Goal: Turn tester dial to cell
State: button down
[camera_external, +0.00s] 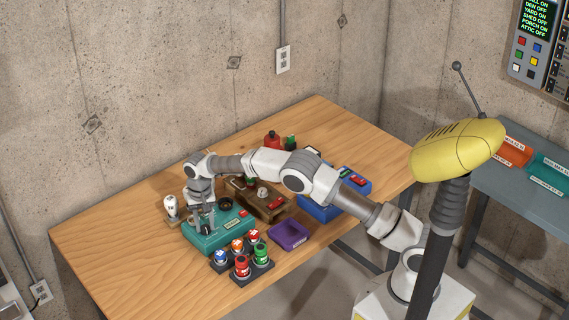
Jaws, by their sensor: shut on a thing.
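A teal tester box (232,236) lies on the left part of the wooden table, with a small label and a red part on its top. A dark round knob (225,204) shows at its back edge. My gripper (207,228) points down over the left part of the tester's top. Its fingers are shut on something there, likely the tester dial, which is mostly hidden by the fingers. The dial's pointer and its markings cannot be read at this size.
A bulb on a stand (171,207) is close left of the gripper. A dark rack (240,277) with several coloured jars stands in front, and a purple tray (289,236) to its right. The table's left end (110,245) is clear.

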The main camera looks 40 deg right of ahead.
aim_at(205, 227)
jog(key=c, duration=0.8)
grip_release()
jog(key=shift+o, duration=0.2)
notch_tip(205, 227, up, 18)
jog(key=p, duration=0.1)
jog(key=shift+f, duration=0.2)
